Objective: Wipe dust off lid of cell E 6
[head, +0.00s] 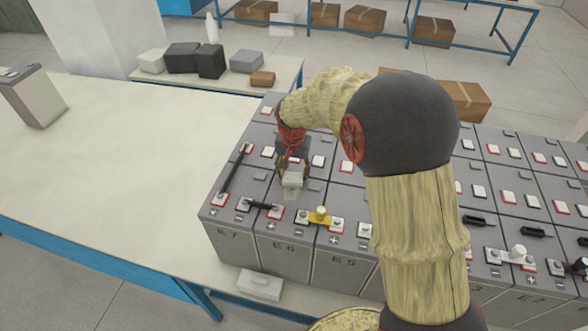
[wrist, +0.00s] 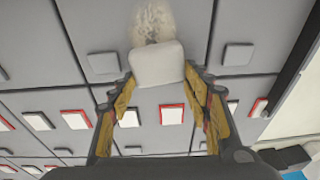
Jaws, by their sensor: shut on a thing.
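Cell E 6 (head: 283,258) stands in the front row of grey battery cells, between E 7 (head: 229,240) and E 5 (head: 341,268). My gripper (head: 293,167) reaches down over the rear part of its lid. It is shut on a whitish pad (head: 293,182), which also shows between the fingertips in the wrist view (wrist: 158,66). A pale dust patch (wrist: 153,22) lies on the grey lid just beyond the pad. The pad is at or very near the lid; I cannot tell if it touches. The pad and fingers hide part of the lid.
Black links (head: 263,205) and a yellow-and-brass fitting (head: 320,215) sit on nearby terminals. A white block (head: 260,284) lies in front of the cells. The pale table (head: 120,150) at the left is mostly clear. Dark and grey blocks (head: 211,61) stand behind.

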